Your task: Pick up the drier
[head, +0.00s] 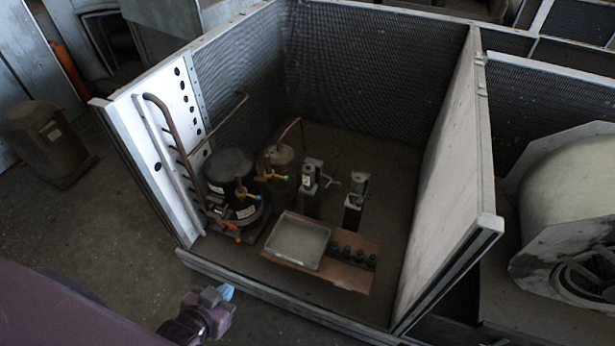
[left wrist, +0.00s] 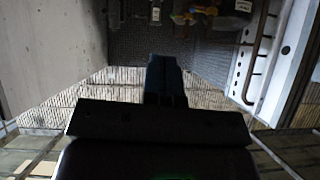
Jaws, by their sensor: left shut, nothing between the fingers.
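No part is clearly marked as the drier, and I cannot tell for certain which one it is. Candidates are a pale grey canister (head: 279,158) beside the black compressor (head: 229,172), and two dark upright units with silvery tops, one left (head: 311,180) and one right (head: 356,196). All stand inside the open blower housing. My left gripper (head: 227,291) is outside the housing's front edge, well apart from these parts. Its fingers are shut and empty; they also show in the left wrist view (left wrist: 166,78). My right gripper is not in view.
A wooden board (head: 340,272) with a shallow metal tray (head: 298,241) and several black knobs (head: 353,255) lies near the front. Bent pipes (head: 172,130) run along the white left panel (head: 150,165). A tall divider (head: 450,170) bounds the right. Floor behind the upright units is clear.

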